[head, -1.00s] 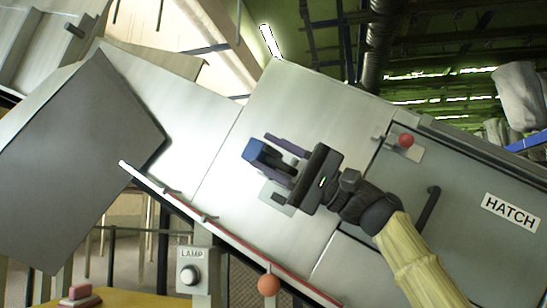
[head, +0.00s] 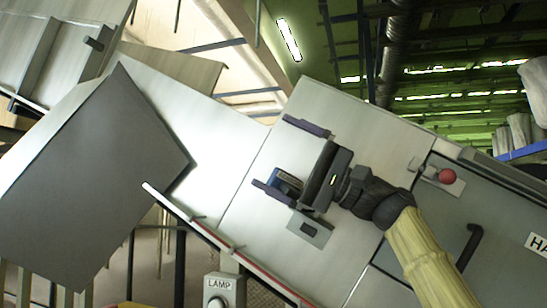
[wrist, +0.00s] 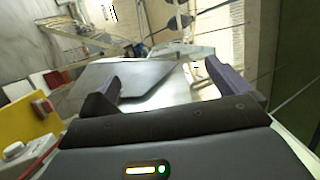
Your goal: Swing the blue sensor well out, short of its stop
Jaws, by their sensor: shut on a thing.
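The blue sensor (head: 287,181) is a small dark-blue block standing out from the steel panel, above a small grey plate (head: 310,229) in the head view. My gripper (head: 288,160) is at the sensor, its purple fingers spread wide to either side. The sensor lies close to the lower finger; a gap with bare steel shows toward the upper finger, so contact on both sides is not clear. In the wrist view the fingers (wrist: 165,80) stand apart, and the sensor is not visible there, perhaps hidden below the palm.
A red knob (head: 446,176) and a dark handle (head: 468,246) sit on the hatch right of my arm. A large grey flap (head: 95,190) hangs at left. A red-edged rail runs below, near the lamp box (head: 220,284).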

